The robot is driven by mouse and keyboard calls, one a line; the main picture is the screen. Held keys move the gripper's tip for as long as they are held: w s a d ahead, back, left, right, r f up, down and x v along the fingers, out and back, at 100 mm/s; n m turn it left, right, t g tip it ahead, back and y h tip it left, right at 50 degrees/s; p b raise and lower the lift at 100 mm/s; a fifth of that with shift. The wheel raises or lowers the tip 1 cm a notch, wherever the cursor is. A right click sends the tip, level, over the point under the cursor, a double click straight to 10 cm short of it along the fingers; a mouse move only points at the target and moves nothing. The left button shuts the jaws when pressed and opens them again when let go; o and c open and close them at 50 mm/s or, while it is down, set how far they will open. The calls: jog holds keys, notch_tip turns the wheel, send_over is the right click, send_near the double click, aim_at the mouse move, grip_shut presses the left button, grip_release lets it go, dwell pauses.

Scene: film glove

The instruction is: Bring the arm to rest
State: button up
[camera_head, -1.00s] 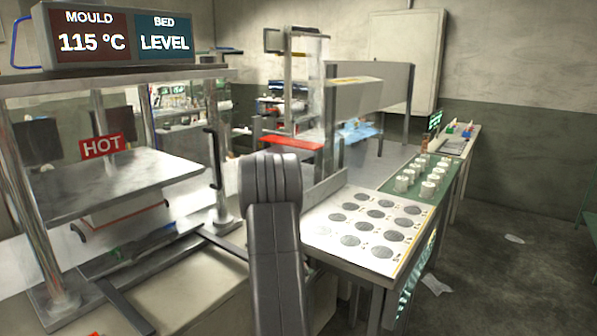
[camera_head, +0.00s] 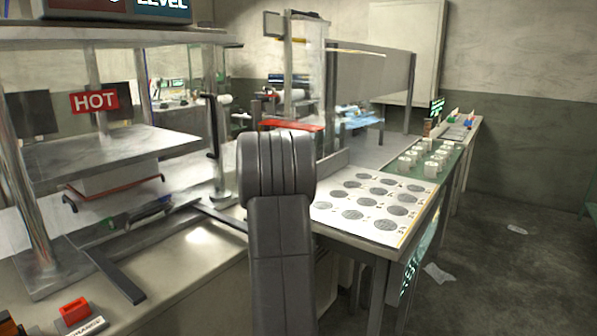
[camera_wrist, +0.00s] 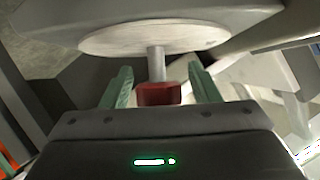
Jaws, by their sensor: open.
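My arm (camera_head: 280,215) stands folded in the middle of the head view, and its gripper is hidden there. In the wrist view my gripper (camera_wrist: 161,84) has its two green fingers spread apart. A dark red block (camera_wrist: 158,94) on a short pale stem shows between the fingers, below a pale round disc (camera_wrist: 155,36). I cannot tell what the block and disc belong to, or whether the fingers touch them.
At left stands a press with a HOT sign (camera_head: 95,101) over its metal plate (camera_head: 105,155). A white sheet with dark discs (camera_head: 375,202) lies on the bench at right. White cups (camera_head: 430,168) stand behind it. Open floor (camera_head: 500,270) lies at far right.

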jog(key=shift+w+a+f+n+t+y+b, duration=0.15)
jog(key=shift+n+t+y+b, duration=0.75)
jog(key=shift+b, duration=2.85)
jog(key=shift+s+a+r+n+t+y+b, duration=0.1)
jog(key=shift+n+t+y+b, duration=0.75)
jog(key=shift+b, duration=2.85)
jog(key=shift+n+g+y+b, duration=0.25)
jog(key=shift+n+y+b, duration=0.3)
jog(key=shift+n+b, duration=0.3)
jog(key=shift+a+n+y+b, duration=0.1)
jog(key=shift+n+y+b, duration=0.35)
jog(key=shift+b, duration=0.3)
jog(key=shift+a+r+n+y+b, duration=0.2)
jog(key=shift+n+y+b, duration=0.3)
jog(key=shift+n+y, duration=0.35)
jog(key=shift+r+t, duration=0.15)
jog(key=shift+t, duration=0.25)
